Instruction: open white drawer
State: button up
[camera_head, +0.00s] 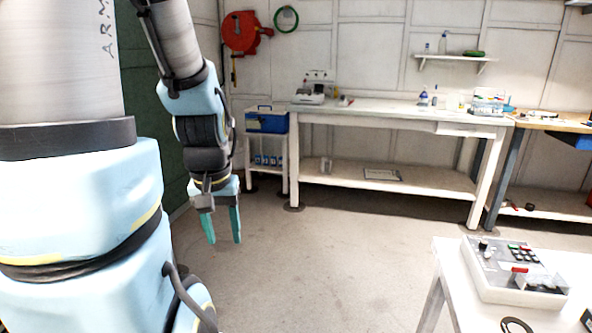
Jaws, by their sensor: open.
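A shallow white drawer front (470,130) shows under the right end of the long white workbench (370,111), against the back wall. It looks shut, and no handle can be made out at this distance. My gripper (223,240) hangs at the left with its two teal fingers pointing down, apart and empty. It is over open floor, well to the left of the drawer and much nearer to me.
A white table (448,265) with a grey control box (515,272) stands at the front right. A small stand holding a blue toolbox (266,119) is left of the workbench. A wooden-topped bench (550,121) adjoins it at right. The middle floor is clear.

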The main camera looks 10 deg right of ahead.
aim_at(459, 123)
jog(key=i+l+z, duration=0.1)
jog(key=i+z, duration=0.15)
jog(key=i, duration=0.4)
jog(key=i+z, duration=0.2)
jog(key=i, duration=0.5)
jog(key=i+j+z, duration=0.25)
jog(key=i, duration=0.4)
jog(key=i+j+z, duration=0.35)
jog(key=i, duration=0.45)
jog(key=i+j+z, duration=0.35)
jog(key=i, duration=0.45)
jog(key=i+j+z, duration=0.35)
jog(key=i+j, duration=0.35)
jog(key=j, duration=0.1)
